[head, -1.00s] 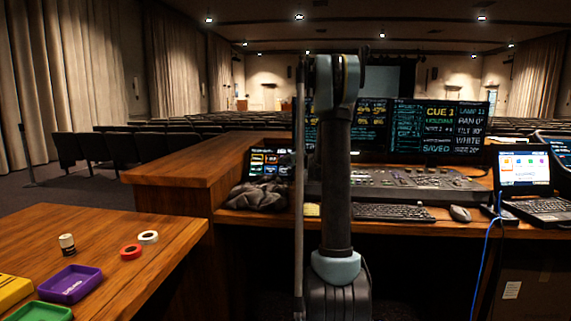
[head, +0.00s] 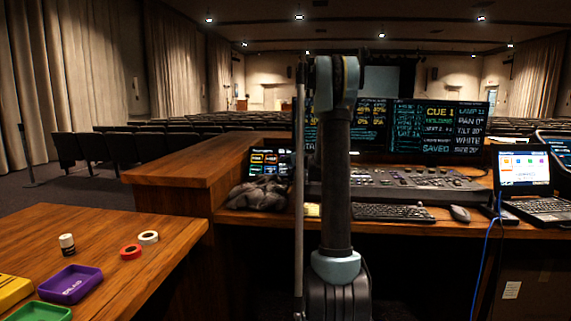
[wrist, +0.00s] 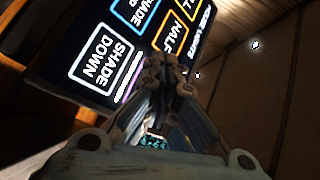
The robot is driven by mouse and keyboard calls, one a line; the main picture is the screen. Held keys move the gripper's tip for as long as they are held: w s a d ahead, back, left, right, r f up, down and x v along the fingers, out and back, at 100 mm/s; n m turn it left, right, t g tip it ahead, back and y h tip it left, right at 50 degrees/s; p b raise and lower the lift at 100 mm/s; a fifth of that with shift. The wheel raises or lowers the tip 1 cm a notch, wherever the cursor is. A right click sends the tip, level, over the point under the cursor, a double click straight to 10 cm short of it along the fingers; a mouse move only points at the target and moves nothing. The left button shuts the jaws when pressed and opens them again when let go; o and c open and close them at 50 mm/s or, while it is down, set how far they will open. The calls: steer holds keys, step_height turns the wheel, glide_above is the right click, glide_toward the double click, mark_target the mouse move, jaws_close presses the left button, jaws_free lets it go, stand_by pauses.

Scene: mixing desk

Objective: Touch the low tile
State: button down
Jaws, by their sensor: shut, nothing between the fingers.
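A dark touch panel (wrist: 65,82) with outlined tiles fills the upper left of the wrist view, turned on its side. A white-outlined "SHADE DOWN" tile (wrist: 103,64), a blue-outlined tile (wrist: 136,20) and an orange-outlined "HALF" tile (wrist: 170,38) show on it. No tile reading "low" can be made out; my gripper covers part of the panel. My gripper (wrist: 167,72) is shut and empty, its fingertips in front of the panel's edge by the "HALF" tile. Contact cannot be told. In the head view, a small tiled panel (head: 269,162) stands left of my arm, which hides my gripper.
A mixing console (head: 405,180), keyboard (head: 392,212) and mouse (head: 460,214) lie on the desk. Monitors (head: 450,128) stand behind. A grey cloth heap (head: 258,194) lies before the small panel. A purple tray (head: 72,284) is at left.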

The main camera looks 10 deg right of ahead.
steer(key=shift+s, duration=0.15)
steer(key=shift+s+a+r, duration=0.2)
steer(key=shift+s+r, duration=0.15)
steer(key=shift+s, duration=0.1)
stand_by(0.4)
steer(key=shift+s+a+r, duration=0.2)
steer(key=shift+s+r, duration=0.2)
steer(key=shift+s, duration=0.3)
steer(key=shift+s+a+r, duration=0.2)
steer(key=shift+s+r, duration=0.15)
steer(key=shift+s, duration=0.4)
steer(key=shift+s+a+r, duration=0.2)
steer(key=shift+s+r, duration=0.2)
steer(key=shift+s, duration=0.3)
